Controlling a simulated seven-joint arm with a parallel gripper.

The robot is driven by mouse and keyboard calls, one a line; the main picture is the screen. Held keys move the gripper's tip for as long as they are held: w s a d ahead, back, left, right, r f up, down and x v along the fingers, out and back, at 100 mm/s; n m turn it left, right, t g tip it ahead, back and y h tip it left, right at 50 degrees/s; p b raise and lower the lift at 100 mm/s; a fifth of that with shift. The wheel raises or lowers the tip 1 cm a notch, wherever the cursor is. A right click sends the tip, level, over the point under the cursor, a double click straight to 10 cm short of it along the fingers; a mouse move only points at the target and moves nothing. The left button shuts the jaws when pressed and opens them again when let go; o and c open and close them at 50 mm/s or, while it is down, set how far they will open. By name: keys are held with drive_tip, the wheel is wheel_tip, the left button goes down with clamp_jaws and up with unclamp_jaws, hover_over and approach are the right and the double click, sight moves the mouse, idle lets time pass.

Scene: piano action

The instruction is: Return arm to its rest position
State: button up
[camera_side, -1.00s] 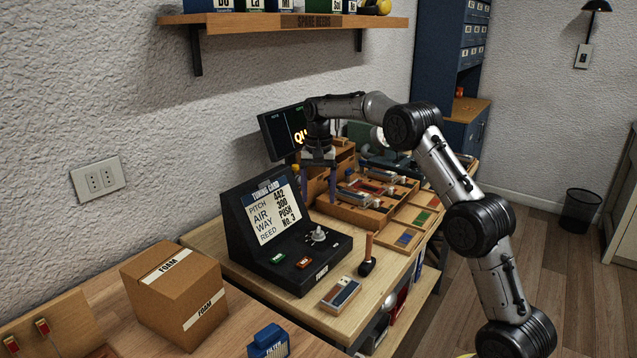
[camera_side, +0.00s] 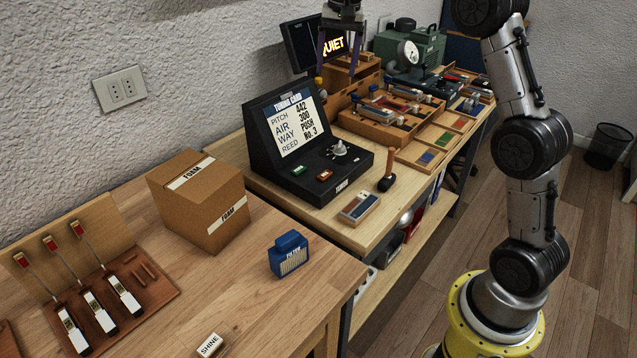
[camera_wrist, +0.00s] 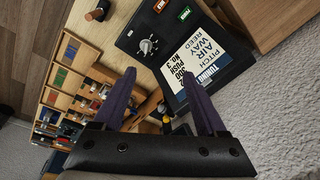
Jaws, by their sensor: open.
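My gripper (camera_side: 341,38) is high at the top of the side view, above the workbench and in front of the lit screen. Only its lower part and two purple fingers show there, and the frame's top edge cuts off the wrist. In the wrist view my gripper (camera_wrist: 162,100) has its two purple fingers spread apart with nothing between them. It is open and empty. The black console with the tuning card (camera_side: 297,125) stands below it to the left. The wooden tray of parts (camera_side: 380,128) lies below it to the right.
A screen reading "QUIET" (camera_side: 333,44) stands behind the gripper. A green machine with a gauge (camera_side: 425,45) is at the back. A cardboard box (camera_side: 200,200), a blue filter (camera_side: 289,254) and a dark-handled tool (camera_side: 387,172) stand on the benches. The front bench top has free room.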

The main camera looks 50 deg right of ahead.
drive_tip(key=s+a+r+n+t, duration=0.1)
drive_tip(key=s+a+r+n, duration=0.15)
drive_tip(key=s+a, duration=0.5)
drive_tip(key=s+a+r+n+t, duration=0.2)
drive_tip(key=s+a+r, duration=0.2)
drive_tip(key=s, duration=0.7)
drive_tip(key=s+a+f+n, duration=0.3)
drive_tip(key=s+f+n, duration=0.3)
drive_tip(key=s+f, duration=0.7)
drive_tip(key=shift+s+f+t+y, duration=0.25)
drive_tip(key=shift+s+t+y, duration=0.05)
drive_tip(key=shift+t, duration=0.1)
drive_tip(key=shift+n, duration=0.25)
